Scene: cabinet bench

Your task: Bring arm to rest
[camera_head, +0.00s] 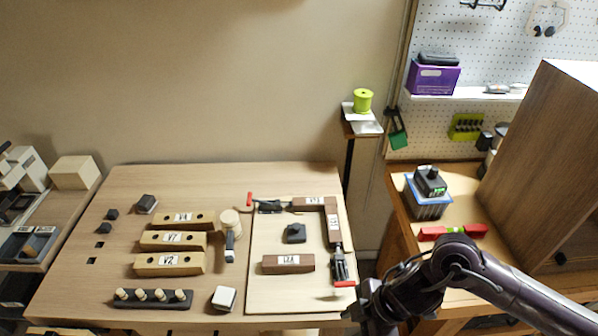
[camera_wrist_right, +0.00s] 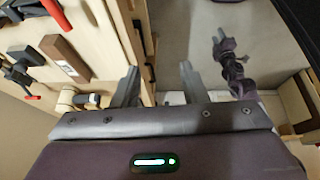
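My right arm comes in from the right in the head view, and its dark gripper end (camera_head: 366,302) is at the front right corner of the bench (camera_head: 60,290). In the right wrist view my right gripper (camera_wrist_right: 160,82) has its two fingers apart with nothing between them, above the bench's front edge and drawers. My left arm does not show in the head view. A dark jointed arm part, which looks like my left arm (camera_wrist_right: 228,62), shows over the floor in the right wrist view; its fingers are too unclear to read.
A board (camera_head: 285,300) with brown blocks (camera_head: 288,264) and a red-tipped clamp (camera_head: 340,268) lies close to my right gripper. Wooden blocks (camera_head: 170,264) sit further left. A side cabinet (camera_head: 545,150), a red level (camera_head: 453,232) and a blue box (camera_head: 428,205) stand right.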

